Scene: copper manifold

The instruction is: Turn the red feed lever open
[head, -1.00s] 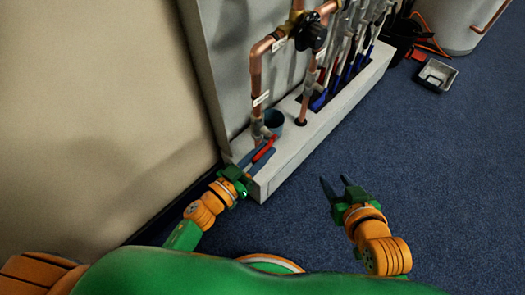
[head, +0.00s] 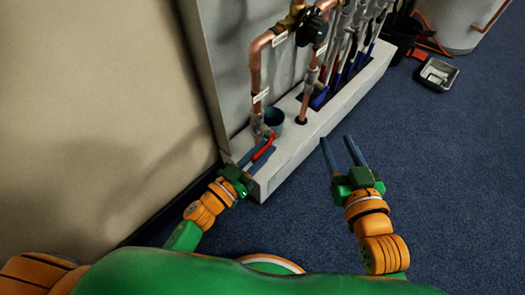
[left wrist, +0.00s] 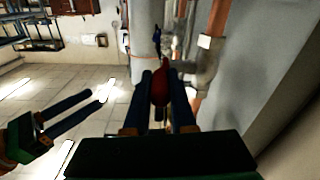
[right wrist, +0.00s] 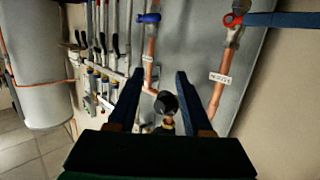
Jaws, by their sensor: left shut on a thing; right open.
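The red feed lever (head: 264,148) sits on the valve low on the left copper pipe (head: 256,72), slanting down toward my left gripper. My left gripper (head: 266,146) is shut on it, one finger on each side; the left wrist view shows the lever's red end (left wrist: 161,88) between the fingers. In the right wrist view the lever (right wrist: 233,18) shows at the top right with a finger of my left gripper beside it. My right gripper (head: 336,138) is open and empty, over the blue floor to the right of the white plinth.
A black knob (head: 315,28) is on the pipework above. A blue lever (right wrist: 149,17) is on the neighbouring pipe.

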